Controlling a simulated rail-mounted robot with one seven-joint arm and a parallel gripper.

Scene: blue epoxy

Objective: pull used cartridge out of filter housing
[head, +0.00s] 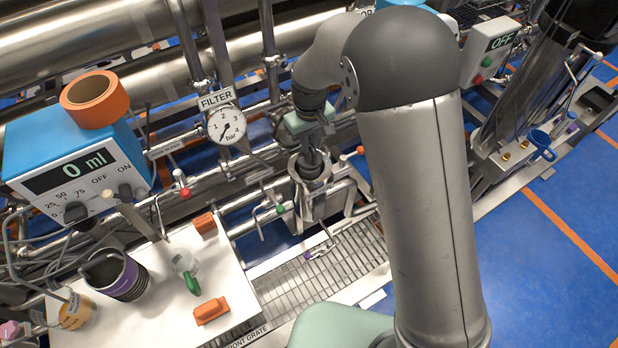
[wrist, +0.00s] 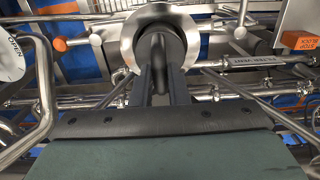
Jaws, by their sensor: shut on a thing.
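The filter housing (head: 297,176) is an upright metal cylinder with an open top, standing among the pipes below my wrist in the head view. In the wrist view its wide shiny rim (wrist: 127,40) surrounds a dark round cartridge (wrist: 160,38). My gripper (wrist: 161,75) points into the housing's mouth, its two dark fingers shut on the cartridge's top. In the head view my gripper (head: 312,158) is directly above the housing, and the fingertips are hard to make out. The cartridge's lower part is hidden; I cannot tell how deep it sits.
A FILTER pressure gauge (head: 227,125) stands left of the housing, near pipes and a red-knobbed valve (head: 185,192). A white table (head: 150,290) at lower left holds a dark container (head: 118,275), a clear jug and orange blocks. A metal grate (head: 330,270) lies in front.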

